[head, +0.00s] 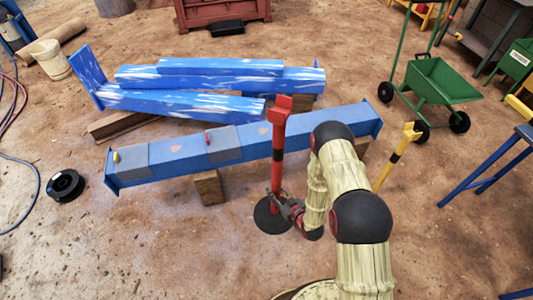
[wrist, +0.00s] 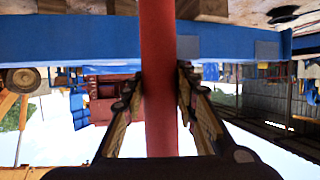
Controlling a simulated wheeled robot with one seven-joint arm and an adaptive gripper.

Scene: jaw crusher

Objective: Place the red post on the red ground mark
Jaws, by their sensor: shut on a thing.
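The red post (head: 277,160) stands upright in front of the long blue beam, with a flared red top and a dark band. Its round black base (head: 270,216) is at floor level or close above it; I cannot tell if it touches. My gripper (head: 278,207) is shut on the post's lower shaft. In the wrist view, which looks upside down, the post (wrist: 158,80) runs between my two fingers (wrist: 158,100). I make out no red ground mark in either view; it may be hidden.
The blue beam (head: 180,157) rests on wooden blocks (head: 209,187) behind the post. A yellow post (head: 397,157) stands right of my arm. More blue beams (head: 210,80) lie behind. A green cart (head: 440,82) is at upper right. A black spool (head: 66,185) lies left. Front-left floor is clear.

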